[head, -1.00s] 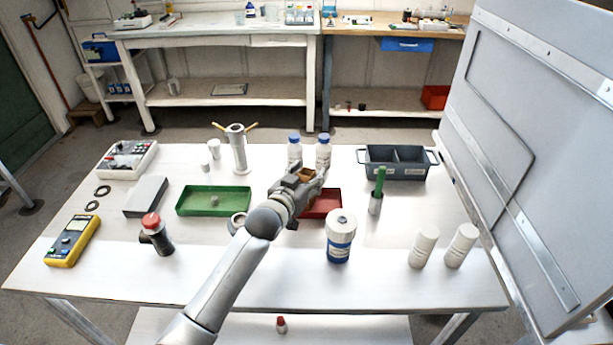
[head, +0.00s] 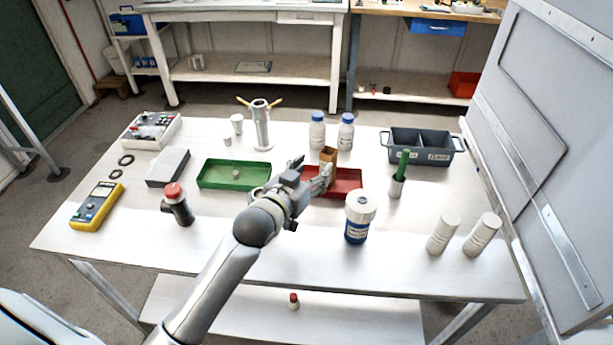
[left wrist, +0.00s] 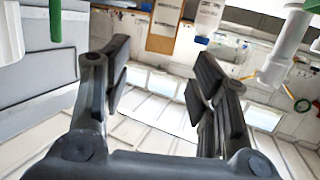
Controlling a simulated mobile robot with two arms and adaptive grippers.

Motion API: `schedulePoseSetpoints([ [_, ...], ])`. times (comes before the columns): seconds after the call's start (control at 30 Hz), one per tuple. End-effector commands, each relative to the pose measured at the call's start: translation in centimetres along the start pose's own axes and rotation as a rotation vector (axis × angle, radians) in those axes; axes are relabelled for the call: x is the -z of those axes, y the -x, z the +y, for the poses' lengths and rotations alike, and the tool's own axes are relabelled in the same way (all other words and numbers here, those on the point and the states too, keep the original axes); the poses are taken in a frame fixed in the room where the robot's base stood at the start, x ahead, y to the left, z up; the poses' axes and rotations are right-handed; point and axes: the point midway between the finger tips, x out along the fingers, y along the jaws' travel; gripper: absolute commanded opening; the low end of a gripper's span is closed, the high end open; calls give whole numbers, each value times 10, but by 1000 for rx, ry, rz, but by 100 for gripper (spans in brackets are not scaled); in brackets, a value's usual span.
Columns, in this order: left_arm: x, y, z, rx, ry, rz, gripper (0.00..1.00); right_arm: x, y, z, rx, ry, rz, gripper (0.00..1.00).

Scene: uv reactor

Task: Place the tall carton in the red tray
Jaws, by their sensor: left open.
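The tall brown carton (head: 328,155) stands upright at the left part of the red tray (head: 348,190) in the head view. Its lower end is hidden behind a finger, so I cannot see what it rests on. My left gripper (head: 314,176) is open, on the near side of the carton. In the left wrist view, which looks upside down, the carton (left wrist: 163,25) shows beyond the gap between the spread fingers (left wrist: 160,75). Nothing is between the pads. My right gripper is not in view.
Two blue-capped bottles (head: 317,130) stand behind the tray. A white and blue jar (head: 358,218) stands at its near right, and a green-topped tube (head: 400,172) to its right. A green tray (head: 232,175) lies left. The table's front is mostly clear.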

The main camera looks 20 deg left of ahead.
Motion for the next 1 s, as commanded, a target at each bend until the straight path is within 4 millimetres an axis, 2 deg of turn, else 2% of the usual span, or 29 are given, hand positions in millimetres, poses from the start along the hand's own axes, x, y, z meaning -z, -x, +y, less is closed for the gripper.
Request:
schedulePoseSetpoints([
  [0.1,-1,14,0,0,0,0,54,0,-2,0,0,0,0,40],
  [0.3,0,23,0,1,0,-1,54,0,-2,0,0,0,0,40],
  [1.0,0,23,0,0,0,0,54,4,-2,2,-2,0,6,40],
])
